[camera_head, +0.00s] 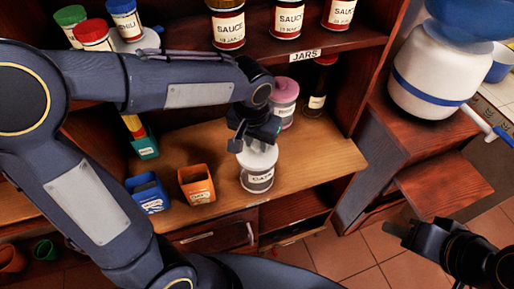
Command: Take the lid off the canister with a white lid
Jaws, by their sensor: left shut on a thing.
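The canister (257,182) with a white lid (259,159) stands upright on the wooden counter, near its front edge. Its label is partly readable. My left gripper (252,142) reaches it from above and is shut on the white lid. The lid appears to sit on the canister's top; the gripper hides its upper part, and I cannot see a gap. My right gripper (397,234) is at the lower right, away from the counter and seen from the side; I cannot tell whether it is open.
A canister with a pink lid (285,90) and a dark bottle (318,84) stand behind. An orange box (198,184) and a blue box (148,194) stand to the left. A shelf of sauce jars (287,18) overhangs the counter. The counter right of the canister is clear.

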